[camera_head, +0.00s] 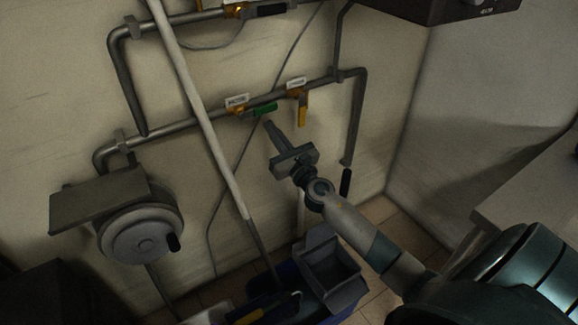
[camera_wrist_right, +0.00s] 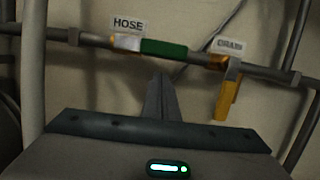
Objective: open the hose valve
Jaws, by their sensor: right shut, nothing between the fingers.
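The hose valve's green handle (camera_head: 265,109) lies along the lower wall pipe, in line with it. In the right wrist view the green handle (camera_wrist_right: 164,47) is just right of the HOSE label (camera_wrist_right: 128,25). My right gripper (camera_head: 267,122) is shut and empty, its fingertips a little below the green handle in the picture. In the right wrist view the shut fingers (camera_wrist_right: 161,76) point up toward the handle. I cannot tell whether they touch it; a small gap shows. My left gripper is not in view.
A yellow drain valve handle (camera_head: 302,109) hangs down right of the hose valve, under the DRAIN label (camera_wrist_right: 230,45). A pale pole (camera_head: 203,115) slants in front of the pipe on the left. A hose reel (camera_head: 142,237) is at lower left. A mop bucket (camera_head: 333,272) stands below.

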